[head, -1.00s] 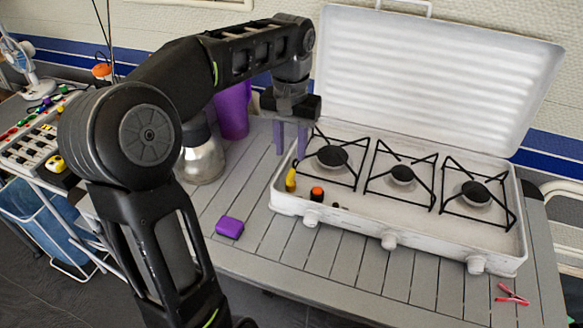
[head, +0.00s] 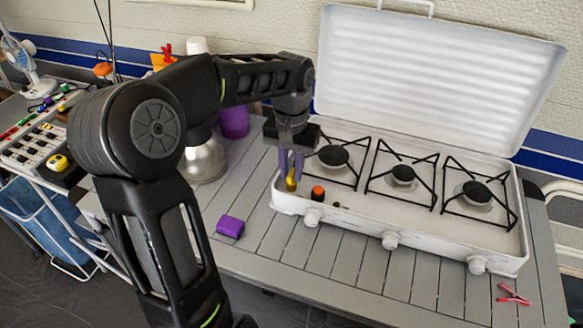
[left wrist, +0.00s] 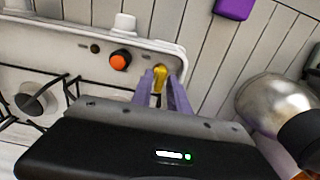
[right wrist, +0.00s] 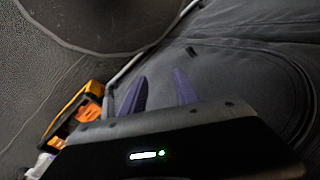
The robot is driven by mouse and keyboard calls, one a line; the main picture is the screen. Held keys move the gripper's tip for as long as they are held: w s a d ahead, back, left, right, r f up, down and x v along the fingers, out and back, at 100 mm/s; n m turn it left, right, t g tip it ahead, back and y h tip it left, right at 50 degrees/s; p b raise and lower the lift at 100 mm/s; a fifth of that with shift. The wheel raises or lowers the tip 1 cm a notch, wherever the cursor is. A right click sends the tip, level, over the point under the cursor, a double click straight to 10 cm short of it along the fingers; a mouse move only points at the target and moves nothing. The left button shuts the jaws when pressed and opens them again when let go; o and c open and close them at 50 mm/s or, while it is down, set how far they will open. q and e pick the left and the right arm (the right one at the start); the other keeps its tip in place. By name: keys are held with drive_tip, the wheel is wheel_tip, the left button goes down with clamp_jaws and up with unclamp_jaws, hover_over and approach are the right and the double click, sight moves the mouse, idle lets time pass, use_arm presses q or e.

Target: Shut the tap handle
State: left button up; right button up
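The yellow tap handle (head: 291,182) stands at the left end of the white camping stove (head: 330,207), beside an orange-topped knob (head: 317,193). My left gripper (head: 291,170) is over the handle, its purple fingers pointing down. In the left wrist view the yellow handle (left wrist: 160,77) shows between the tips of my left gripper (left wrist: 163,88), with the orange knob (left wrist: 120,59) just left of it. The fingers are apart, one on each side of the handle; I cannot tell if they touch it. My right gripper (right wrist: 160,88) is open and empty, away from the stove.
The stove's lid (head: 435,75) stands raised behind three burners. A purple box (head: 230,226) lies on the slatted table (head: 270,250) in front. A metal kettle (head: 205,160) and a purple cup (head: 235,120) stand left of my gripper. A red peg (head: 513,294) lies at front right.

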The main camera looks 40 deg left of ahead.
use_arm(q)
clamp_jaws()
drive_tip(key=shift+m, duration=0.6)
drive_tip(key=m+p, duration=0.1)
drive_tip(key=m, duration=0.1)
drive_tip(key=shift+r+m, duration=0.15)
drive_tip(key=shift+m, duration=0.25)
drive_tip(key=m+p, duration=0.1)
drive_tip(key=m, duration=0.3)
drive_tip(key=shift+w+m, duration=0.1)
drive_tip(key=shift+m, duration=0.2)
drive_tip(key=m+p, duration=0.1)
drive_tip(key=m, duration=0.4)
drive_tip(key=shift+p, duration=0.4)
drive_tip(key=m+p, duration=0.1)
drive_tip(key=m, duration=0.3)
drive_tip(key=shift+m, duration=0.3)
